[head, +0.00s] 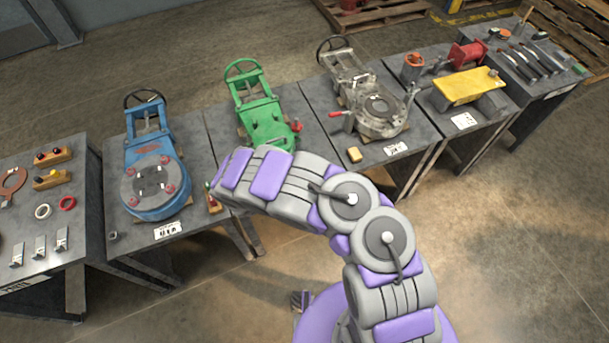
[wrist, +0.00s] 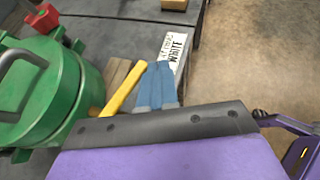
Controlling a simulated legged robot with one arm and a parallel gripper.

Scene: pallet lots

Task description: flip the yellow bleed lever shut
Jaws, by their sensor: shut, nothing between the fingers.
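The yellow bleed lever (wrist: 122,90) is a straight bar in the wrist view, slanting up and right from beside the round green valve body (wrist: 45,95). Its lower end is hidden behind my wrist. My gripper (wrist: 158,68) shows as two blue fingers, shut together and empty, just right of the lever. The lever's far end is close to the fingertips; I cannot tell whether they touch. In the head view the green valve (head: 262,120) stands on its table, and my arm hides its near part, the lever and my gripper.
A white label (wrist: 173,50) lies beyond the fingertips, near the table edge. A red knob (wrist: 42,18) sits on the valve's far side. A blue valve (head: 152,180) stands left and a grey valve (head: 378,112) right. The floor in front is open.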

